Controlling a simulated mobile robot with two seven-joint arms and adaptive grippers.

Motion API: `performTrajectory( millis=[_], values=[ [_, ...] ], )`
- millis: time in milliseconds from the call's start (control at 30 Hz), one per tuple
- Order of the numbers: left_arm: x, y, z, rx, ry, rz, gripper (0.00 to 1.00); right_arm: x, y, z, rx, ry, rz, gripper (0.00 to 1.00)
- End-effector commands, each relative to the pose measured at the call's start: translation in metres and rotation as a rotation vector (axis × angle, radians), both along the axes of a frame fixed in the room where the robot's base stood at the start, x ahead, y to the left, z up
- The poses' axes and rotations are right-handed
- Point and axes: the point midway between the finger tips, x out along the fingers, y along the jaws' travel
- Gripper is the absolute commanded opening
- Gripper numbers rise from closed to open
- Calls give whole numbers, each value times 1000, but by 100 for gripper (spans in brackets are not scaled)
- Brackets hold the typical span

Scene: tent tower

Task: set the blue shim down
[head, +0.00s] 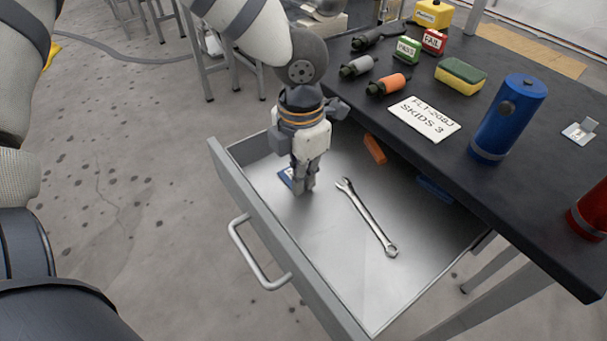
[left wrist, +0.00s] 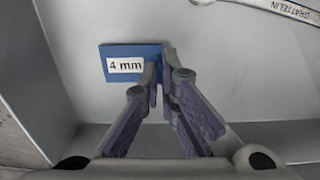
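The blue shim (left wrist: 118,52), a flat plate with a white "4 mm" label, is inside the open drawer. In the head view the shim (head: 286,177) shows partly beside my left fingertips, at the drawer's left part. My left gripper (head: 304,188) points down into the drawer. In the left wrist view the gripper (left wrist: 161,68) has its fingertips close together on the shim's right end, with blue between them. The shim is at or just above the drawer floor; I cannot tell whether it touches. My right gripper is not in view.
The grey drawer (head: 345,312) holds a wrench (head: 367,218), an orange piece (head: 375,148) and another blue piece (head: 435,190). The dark bench top (head: 440,155) overhangs its back. The drawer's front right floor is clear.

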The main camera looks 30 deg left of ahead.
Motion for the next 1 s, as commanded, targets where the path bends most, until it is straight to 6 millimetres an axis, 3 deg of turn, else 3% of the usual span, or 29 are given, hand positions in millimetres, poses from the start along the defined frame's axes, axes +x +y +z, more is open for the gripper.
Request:
performTrajectory(
  millis=[333, 433, 467, 767, 867, 1000],
  values=[
    [1, 0, -3, 0, -3, 0, 0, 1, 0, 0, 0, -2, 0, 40],
    [1, 0, -2, 0, -3, 0, 23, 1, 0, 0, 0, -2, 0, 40],
    [1, 0, -2, 0, -3, 0, 25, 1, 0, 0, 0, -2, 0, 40],
    [1, 0, 0, 0, -5, 0, 25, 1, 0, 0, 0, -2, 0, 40],
    [2, 0, 18, -1, -10, 3, 25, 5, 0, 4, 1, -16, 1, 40],
    [3, 0, 60, -3, -17, 3, 25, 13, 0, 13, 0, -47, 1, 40]
  ],
)
